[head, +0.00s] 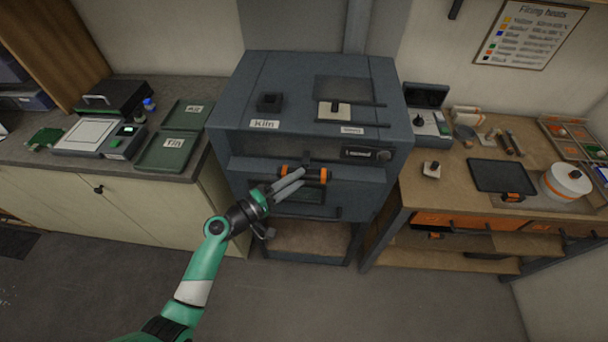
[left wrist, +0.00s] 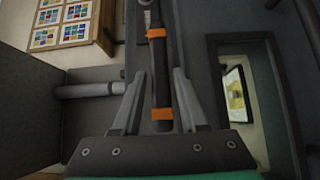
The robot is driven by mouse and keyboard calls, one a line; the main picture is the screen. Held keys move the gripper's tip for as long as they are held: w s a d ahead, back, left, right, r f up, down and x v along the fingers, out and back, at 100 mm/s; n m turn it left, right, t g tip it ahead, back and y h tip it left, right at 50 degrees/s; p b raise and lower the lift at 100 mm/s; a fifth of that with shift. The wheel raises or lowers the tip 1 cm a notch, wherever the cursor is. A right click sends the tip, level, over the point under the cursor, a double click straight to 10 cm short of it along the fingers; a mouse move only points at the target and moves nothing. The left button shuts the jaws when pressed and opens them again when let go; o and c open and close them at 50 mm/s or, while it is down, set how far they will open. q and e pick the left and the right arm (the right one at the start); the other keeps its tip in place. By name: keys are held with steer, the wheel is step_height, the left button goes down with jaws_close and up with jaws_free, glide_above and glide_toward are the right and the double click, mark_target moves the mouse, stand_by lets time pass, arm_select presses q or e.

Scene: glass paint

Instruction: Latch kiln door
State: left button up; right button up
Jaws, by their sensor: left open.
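The dark blue-grey kiln (head: 248,78) stands in the middle of the head view. On its front is a dark handle bar with orange bands (head: 323,175). My left gripper (head: 302,177) is at this handle, its fingers pointing towards the kiln front. In the left wrist view, the handle (left wrist: 161,85) lies lengthwise between the two open fingers (left wrist: 160,73), with a gap visible on each side. A dark plate with a round knob (head: 383,155) sits above and right of the handle. My gripper partly hides the handle in the head view. My right gripper is not in view.
A window opening (left wrist: 241,98) with a bright coloured panel behind it shows right of the handle in the left wrist view. A workbench (head: 450,165) with tools stands right of the kiln, and a counter (head: 60,172) with green trays stands left. The floor in front is clear.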

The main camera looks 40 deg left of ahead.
mark_target(299, 179)
arm_select(q)
steer(key=shift+w+d, duration=0.15)
steer(key=shift+w, duration=1.4)
jaws_close()
